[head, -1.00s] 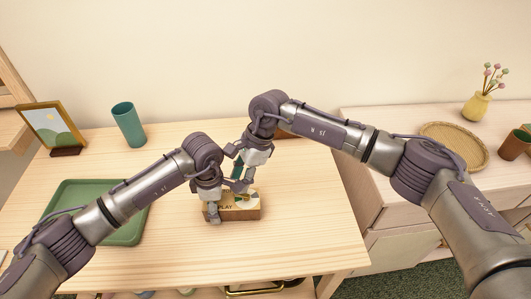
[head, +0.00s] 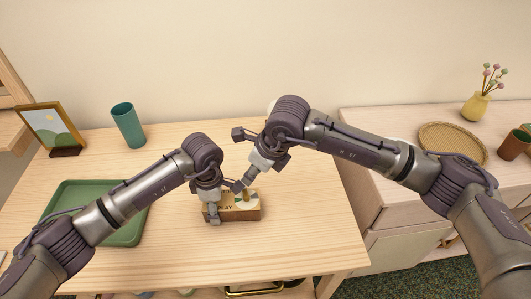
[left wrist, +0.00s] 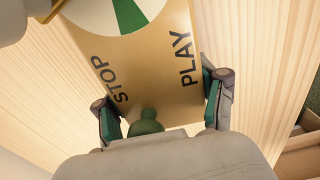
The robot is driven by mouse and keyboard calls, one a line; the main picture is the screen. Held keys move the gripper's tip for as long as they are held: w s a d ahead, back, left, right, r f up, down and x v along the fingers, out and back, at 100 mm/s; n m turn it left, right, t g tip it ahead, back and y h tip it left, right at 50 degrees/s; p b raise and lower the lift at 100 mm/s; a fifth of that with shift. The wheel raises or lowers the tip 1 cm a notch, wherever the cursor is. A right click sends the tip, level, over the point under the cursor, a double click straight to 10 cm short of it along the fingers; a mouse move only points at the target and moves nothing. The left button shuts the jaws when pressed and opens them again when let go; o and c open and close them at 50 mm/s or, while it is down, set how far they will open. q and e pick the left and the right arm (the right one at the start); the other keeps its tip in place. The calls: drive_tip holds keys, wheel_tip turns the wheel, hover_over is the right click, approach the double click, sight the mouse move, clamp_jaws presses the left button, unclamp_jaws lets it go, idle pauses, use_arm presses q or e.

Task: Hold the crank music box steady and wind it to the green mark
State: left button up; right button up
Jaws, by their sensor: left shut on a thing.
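The music box (head: 250,213) is a small tan box with brown sides on the wooden table (head: 300,235). In the left wrist view its top (left wrist: 150,70) reads STOP and PLAY, beside a white dial with a green wedge (left wrist: 128,14). A green knob (left wrist: 146,123) stands at its near end. My left gripper (head: 213,212) is shut on the box, one finger on each side. My right gripper (head: 248,178) is just above the dial end, pointing down and left; its finger gap is unclear.
A green tray (head: 125,232) lies on the left of the table, partly under my left arm. A teal cup (head: 128,125) and a picture frame (head: 50,128) stand behind. A sideboard at right holds a woven tray (head: 453,143) and yellow vase (head: 476,106). The table's front right is clear.

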sight(245, 189)
drive_tip(key=v, duration=0.8)
drive_tip(key=shift+r, duration=0.3)
drive_tip(key=w+a+f+n, duration=0.1)
drive_tip(key=f, duration=0.2)
drive_tip(key=w+a+f+n+g, duration=0.1)
drive_tip(key=a+f+n, duration=0.1)
drive_tip(key=f, duration=0.2)
drive_tip(key=a+f+n+g, duration=0.1)
drive_tip(key=f, duration=0.3)
drive_tip(key=shift+w+a+f+n+y, duration=0.1)
drive_tip(key=shift+w+a+n+y, duration=0.3)
clamp_jaws()
